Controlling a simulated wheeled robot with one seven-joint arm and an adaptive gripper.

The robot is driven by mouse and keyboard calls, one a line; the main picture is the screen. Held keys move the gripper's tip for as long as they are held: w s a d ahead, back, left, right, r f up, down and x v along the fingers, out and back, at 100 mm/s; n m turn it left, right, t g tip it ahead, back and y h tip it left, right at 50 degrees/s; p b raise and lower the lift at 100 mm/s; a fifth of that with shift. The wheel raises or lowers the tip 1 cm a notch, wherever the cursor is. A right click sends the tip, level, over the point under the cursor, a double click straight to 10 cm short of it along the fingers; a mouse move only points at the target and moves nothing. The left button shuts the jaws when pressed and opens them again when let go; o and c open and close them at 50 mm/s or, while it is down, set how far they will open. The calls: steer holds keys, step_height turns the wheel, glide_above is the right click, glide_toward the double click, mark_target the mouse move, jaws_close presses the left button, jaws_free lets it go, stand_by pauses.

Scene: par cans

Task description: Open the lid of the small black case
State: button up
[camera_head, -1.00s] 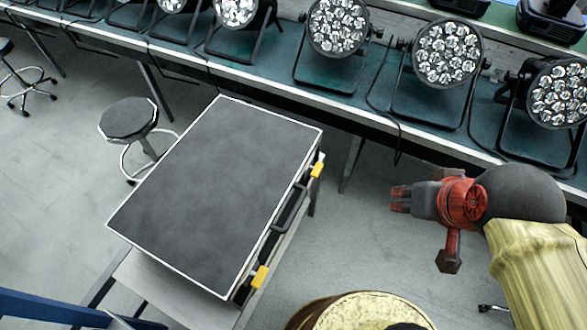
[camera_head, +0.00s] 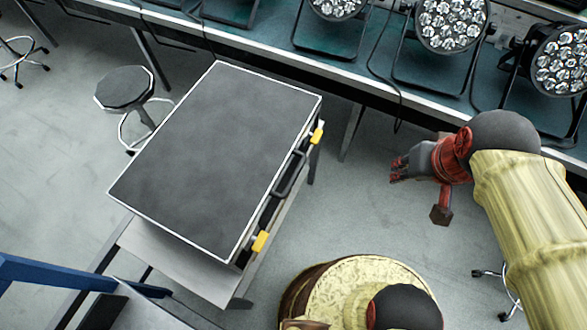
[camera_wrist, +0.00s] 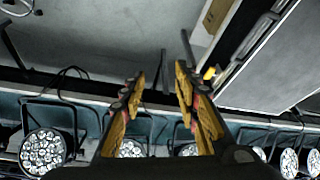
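The small black case (camera_head: 215,155) lies on a stand in the head view, with a dark grey top and white edging. Its lid looks closed. Two yellow latches, the far one (camera_head: 317,135) and the near one (camera_head: 261,241), and a dark handle (camera_head: 290,175) are on its right-hand side. My gripper (camera_head: 394,170) is to the right of the case, apart from it, over the floor. In the wrist view my gripper (camera_wrist: 160,73) has its two fingers spread with nothing between them. The case (camera_wrist: 275,65) shows at the upper right there, with one yellow latch (camera_wrist: 210,73).
A long bench (camera_head: 275,65) with several par can lights (camera_head: 451,24) runs behind the case. A round stool (camera_head: 125,90) stands left of the case. A blue bar (camera_head: 60,275) is at the lower left. Floor (camera_head: 355,220) is clear between case and gripper.

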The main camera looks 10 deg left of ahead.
mark_target(295, 175)
steer(key=a+f+m+g+y, duration=0.2)
steer(key=a+f+m+g, duration=0.15)
steer(key=f, duration=0.35)
steer(key=s+a+f+m+g+y, duration=0.1)
steer(key=a+f+m+g+y, duration=0.15)
steer(key=f+m, duration=0.35)
steer(key=a+f+m+g+y, duration=0.2)
steer(key=f+m+g+y, duration=0.1)
steer(key=f, duration=0.6)
steer(key=w+a+f+m+y, duration=0.2)
steer(key=a+f+m+y, duration=0.3)
steer(key=m, duration=0.6)
steer(key=w+a+r+m+t+y, duration=0.4)
steer(key=w+m, duration=0.4)
steer(key=m, duration=0.4)
steer(key=a+b, duration=0.1)
steer(key=a, duration=0.1)
steer(key=a+b, duration=0.1)
steer(key=a, duration=0.1)
steer(key=a+f, duration=0.1)
steer(key=a, duration=0.2)
steer(key=shift+s+a+b, duration=0.1)
steer(key=shift+s+b, duration=0.2)
steer(key=shift+b, duration=0.1)
steer(key=c, duration=0.3)
steer(key=c, duration=0.4)
jaws_close()
